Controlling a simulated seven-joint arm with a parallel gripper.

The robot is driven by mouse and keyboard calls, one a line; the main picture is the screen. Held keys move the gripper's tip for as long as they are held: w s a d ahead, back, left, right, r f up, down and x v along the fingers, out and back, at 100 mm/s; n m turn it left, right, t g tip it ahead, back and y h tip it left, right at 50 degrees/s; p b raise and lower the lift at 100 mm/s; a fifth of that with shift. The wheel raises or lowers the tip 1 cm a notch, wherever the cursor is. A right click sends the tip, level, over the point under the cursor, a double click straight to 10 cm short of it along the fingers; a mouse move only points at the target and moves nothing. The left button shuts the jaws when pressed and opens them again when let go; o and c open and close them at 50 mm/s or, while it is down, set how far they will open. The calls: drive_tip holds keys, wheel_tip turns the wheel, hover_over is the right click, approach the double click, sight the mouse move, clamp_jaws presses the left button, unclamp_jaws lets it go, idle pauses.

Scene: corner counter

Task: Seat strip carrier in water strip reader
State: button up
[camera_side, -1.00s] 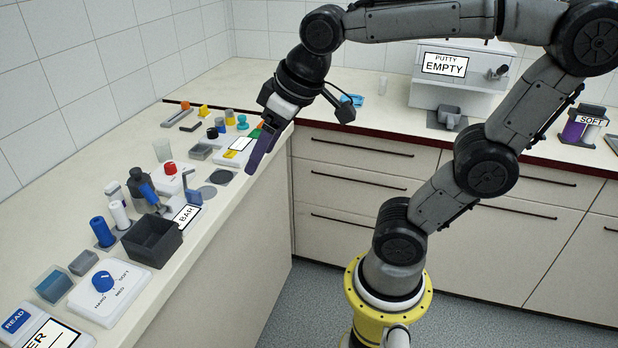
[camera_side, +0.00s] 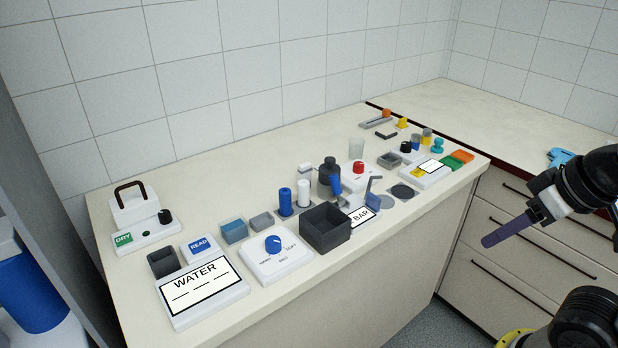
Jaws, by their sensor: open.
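The water strip reader (camera_side: 205,296) is a white unit at the front left of the counter, with a WATER display showing dashes. A blue READ button (camera_side: 199,247) and a dark grey open-topped holder (camera_side: 163,263) stand at its back edge. I cannot surely tell which item is the strip carrier; a small blue-grey open box (camera_side: 233,231) stands right of the READ button. My gripper (camera_side: 490,240) is at the far right, in front of the drawers and well away from the reader. Its purple fingers are open, with nothing visible between them.
A white hardness-dial unit (camera_side: 276,256) and a dark grey open bin (camera_side: 326,231) stand right of the reader. Blue and white cylinders (camera_side: 285,202) rise behind. A handled DRY unit (camera_side: 139,220) is at the left. The counter's front strip is mostly clear.

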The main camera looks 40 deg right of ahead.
sight(305, 166)
drive_tip(key=w+d+r+m+h, duration=0.5)
drive_tip(key=w+d+r+m, duration=0.2)
drive_tip(key=w+r+m, duration=0.35)
drive_tip(key=w+a+r+m+g+h, duration=0.1)
drive_tip(key=w+r+m+h, duration=0.15)
drive_tip(key=w, duration=0.55)
drive_tip(key=w+a+r+m+h, duration=0.1)
drive_tip(key=w+m, duration=0.3)
drive_tip(key=w, duration=0.4)
drive_tip(key=w+a+f+m+h, duration=0.1)
drive_tip(key=w+a+f, duration=0.25)
drive_tip(key=w, duration=0.25)
drive_tip(key=w+a+f+h, duration=0.1)
drive_tip(key=w+a+f, duration=0.1)
drive_tip(key=w+a, duration=0.3)
drive_tip(key=w+a+f+n, duration=0.1)
drive_tip(key=a+f, duration=0.2)
drive_tip(key=f, duration=0.1)
drive_tip(key=w+a+f+n, duration=0.1)
drive_tip(key=w+a+f, duration=0.1)
drive_tip(key=f, duration=0.3)
drive_tip(key=w+a+f+t, duration=0.1)
drive_tip(key=w+a+f, duration=0.1)
drive_tip(key=a+f, duration=0.2)
drive_tip(key=shift+a+f+n+h, duration=0.15)
drive_tip(key=shift+f+n+h, duration=0.25)
drive_tip(key=shift+f, duration=0.1)
drive_tip(key=x, duration=1.3)
drive_tip(key=shift+f, duration=0.1)
clamp_jaws()
